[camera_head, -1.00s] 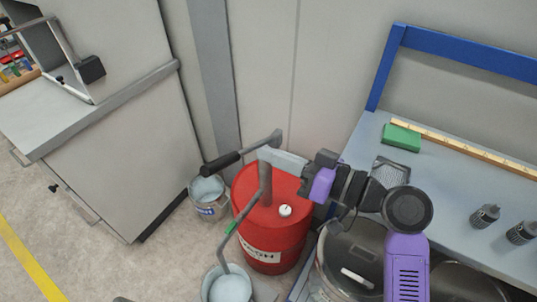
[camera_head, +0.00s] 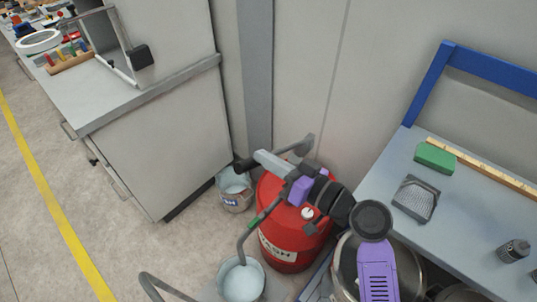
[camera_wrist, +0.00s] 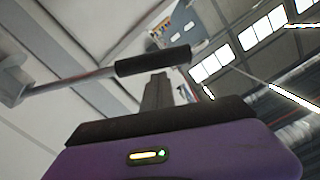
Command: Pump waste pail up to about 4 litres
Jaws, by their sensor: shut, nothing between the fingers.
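A red drum (camera_head: 279,244) with a partly hidden label stands on the floor with a grey hand pump on top. The pump's spout (camera_head: 247,232) bends down into a grey pail (camera_head: 242,283) in front, whose inside looks pale; its level cannot be read. My gripper (camera_head: 258,155) reaches over the drum to the lever. In the wrist view its shut fingers (camera_wrist: 158,80) end at the grip's lower edge; I cannot tell if they touch. Nothing is between them.
On the right, a blue-framed bench (camera_head: 400,165) holds a green block (camera_head: 436,157) and a grey tray (camera_head: 415,199). A metal pot (camera_head: 347,262) is near my arm. Floor at left is clear.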

